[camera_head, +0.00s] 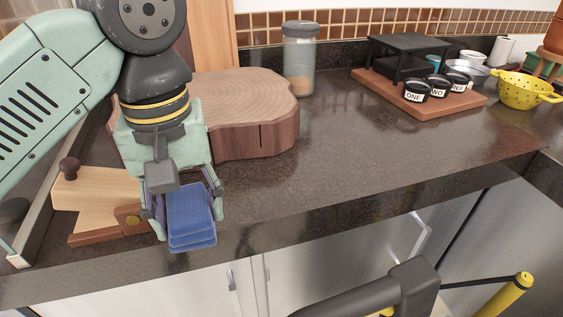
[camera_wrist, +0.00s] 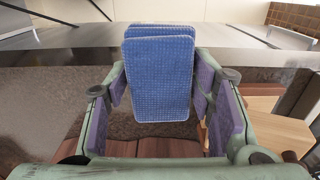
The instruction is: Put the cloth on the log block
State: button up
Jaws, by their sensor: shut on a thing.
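The folded blue cloth (camera_head: 190,216) is in my gripper (camera_head: 183,205), in front of the counter's near edge in the head view. In the wrist view the cloth (camera_wrist: 158,72) stands between the two purple-padded fingers (camera_wrist: 160,105), which are shut on it. The log block (camera_head: 252,132) is a thick slab of wood with a pale ringed top and reddish-brown sides. It lies on the counter behind and to the right of my gripper, and my arm hides its left part. The top that shows is bare.
A wooden box-like piece with a dark knob (camera_head: 100,205) lies left of my gripper. A glass jar (camera_head: 299,60) stands behind the log block. A wooden tray (camera_head: 425,98) with black labelled jars and a yellow colander (camera_head: 523,92) are farther right. The counter's middle (camera_head: 350,140) is clear.

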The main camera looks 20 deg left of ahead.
jog(key=p, duration=0.3)
send_over(270, 187)
jog(key=shift+s+f, duration=0.2)
jog(key=shift+f, duration=0.4)
jog(key=f, duration=0.3)
jog(key=shift+w+p, duration=0.2)
jog(key=shift+p, duration=0.15)
jog(key=shift+f, duration=0.35)
jog(key=shift+f+b, duration=0.25)
jog(key=shift+b, duration=0.1)
jog(key=o, duration=1)
jog(key=shift+r, duration=0.1)
notch_tip(270, 187, up, 12)
jog(key=shift+r, duration=0.2)
